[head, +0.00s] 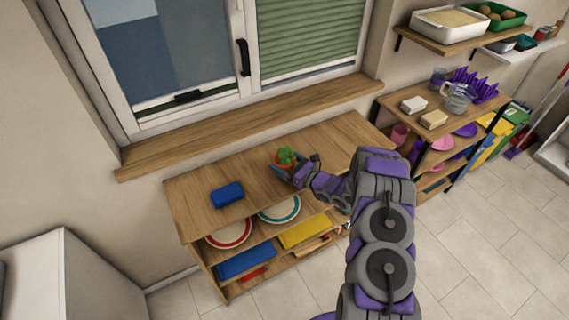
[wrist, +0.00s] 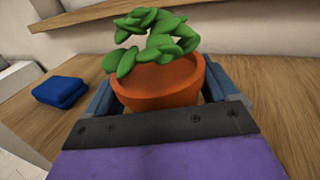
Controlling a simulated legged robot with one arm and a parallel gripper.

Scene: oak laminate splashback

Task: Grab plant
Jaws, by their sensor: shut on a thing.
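The plant is a small green succulent (head: 286,155) in an orange pot, at the top of the low wooden shelf unit below the window. In the wrist view the plant (wrist: 160,85) fills the middle, its pot between the two blue-grey fingers. My gripper (head: 285,171) is shut on the pot, one finger on each side. The pot looks upright. Its base is hidden behind the gripper, so I cannot tell whether it touches the shelf top.
A folded blue cloth (head: 227,194) lies on the shelf top (head: 190,197) to the left. The wooden windowsill (head: 250,120) runs behind. A second rack (head: 388,103) with jugs and blocks stands at the right. The shelf top right of the plant looks clear.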

